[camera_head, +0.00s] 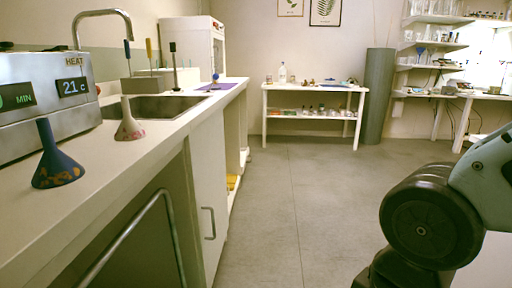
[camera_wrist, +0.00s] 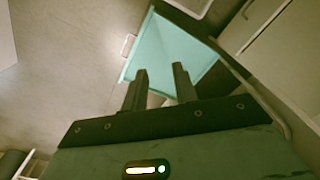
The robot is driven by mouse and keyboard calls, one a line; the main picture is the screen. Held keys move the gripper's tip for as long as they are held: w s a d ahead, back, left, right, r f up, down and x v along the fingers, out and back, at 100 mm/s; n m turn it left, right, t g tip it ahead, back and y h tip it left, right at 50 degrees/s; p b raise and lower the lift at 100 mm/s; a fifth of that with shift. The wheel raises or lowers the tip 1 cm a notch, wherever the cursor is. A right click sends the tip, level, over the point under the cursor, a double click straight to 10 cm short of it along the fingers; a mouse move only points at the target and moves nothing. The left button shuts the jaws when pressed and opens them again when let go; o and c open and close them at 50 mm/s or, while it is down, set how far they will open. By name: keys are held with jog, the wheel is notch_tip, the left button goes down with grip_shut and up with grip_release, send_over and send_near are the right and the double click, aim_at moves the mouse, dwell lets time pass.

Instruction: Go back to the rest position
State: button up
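My gripper (camera_wrist: 160,78) shows in the wrist view with its two dark fingers apart and nothing between them. Beyond the fingers is a pale teal panel (camera_wrist: 172,48), apart from them as far as I can tell. In the head view my arm stands at the right edge, and the gripper itself is out of that picture.
A heating device (camera_head: 50,95) with a lit display stands on the counter, beside a sink (camera_head: 165,106). A metal handle (camera_head: 130,235) juts out below the counter. A white table (camera_head: 312,88) stands at the back wall near a grey column (camera_head: 378,95). The middle floor (camera_head: 300,200) is clear.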

notch_tip(320, 180, up, 30)
jog(key=p, duration=2.8)
